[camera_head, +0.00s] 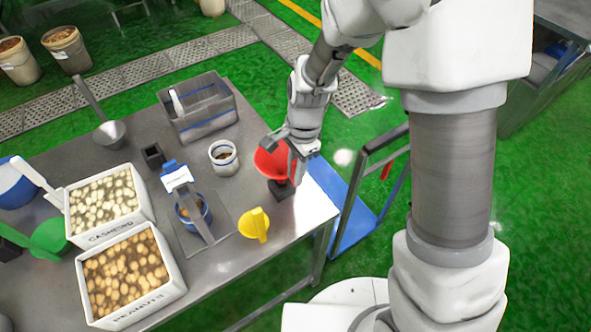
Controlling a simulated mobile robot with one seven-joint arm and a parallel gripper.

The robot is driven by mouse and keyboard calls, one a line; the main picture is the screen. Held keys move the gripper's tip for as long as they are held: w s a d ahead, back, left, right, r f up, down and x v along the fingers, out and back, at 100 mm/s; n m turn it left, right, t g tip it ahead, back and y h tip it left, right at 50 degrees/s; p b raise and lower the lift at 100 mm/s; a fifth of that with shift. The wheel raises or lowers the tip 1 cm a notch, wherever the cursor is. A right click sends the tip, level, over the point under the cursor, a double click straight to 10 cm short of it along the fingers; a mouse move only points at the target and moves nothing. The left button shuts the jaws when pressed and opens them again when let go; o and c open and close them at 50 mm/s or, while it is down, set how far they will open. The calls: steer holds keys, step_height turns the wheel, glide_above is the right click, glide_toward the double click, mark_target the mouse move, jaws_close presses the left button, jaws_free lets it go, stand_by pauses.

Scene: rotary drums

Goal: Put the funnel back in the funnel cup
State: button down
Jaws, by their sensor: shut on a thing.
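A red funnel (268,164) is at the right side of the metal table, with its wide mouth up. My gripper (290,148) is shut on it at its right rim. A small black square cup (282,190) stands on the table directly below the funnel. The funnel's lower end is at or just over this cup, and I cannot tell whether it is inside. My fingers partly hide the funnel's right side.
A yellow scoop-like object (254,224) lies in front of the cup. A white jar (223,157) stands to the left, and a grey bin (197,117) behind it. A scale with a blue container (192,212) and white crates of nuts (133,278) fill the left. The table's right edge is close.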

steer(key=shift+f+b, duration=1.6)
steer(key=shift+f, duration=0.6)
steer(key=c, duration=0.7)
jaws_free()
steer(key=shift+r, duration=0.1)
steer(key=r, duration=0.5)
steer(key=d+r+p, duration=0.1)
steer(key=r, duration=0.5)
steer(key=w+r, duration=0.1)
steer(key=r, duration=0.5)
steer(key=shift+w+d, duration=0.1)
steer(key=shift+d, duration=0.25)
steer(key=s+d+r+n+t, duration=0.2)
steer(key=s+d+r+n, duration=0.1)
steer(key=s+d, duration=0.1)
steer(key=s+d+r+n+t, duration=0.2)
steer(key=s+d+r+n, duration=0.1)
steer(key=s+d+n, duration=0.1)
steer(key=s+d+r+n+t+h, duration=0.1)
steer(key=s+d+r+n+t, duration=0.1)
steer(key=s+d, duration=0.4)
steer(key=shift+s+d+r+n, duration=0.1)
steer(key=shift+d+r+n, duration=0.2)
steer(key=shift+r+n, duration=0.15)
steer(key=shift+s+d+r+n, duration=0.1)
steer(key=shift+d+r+n, duration=0.25)
steer(key=shift+r, duration=0.2)
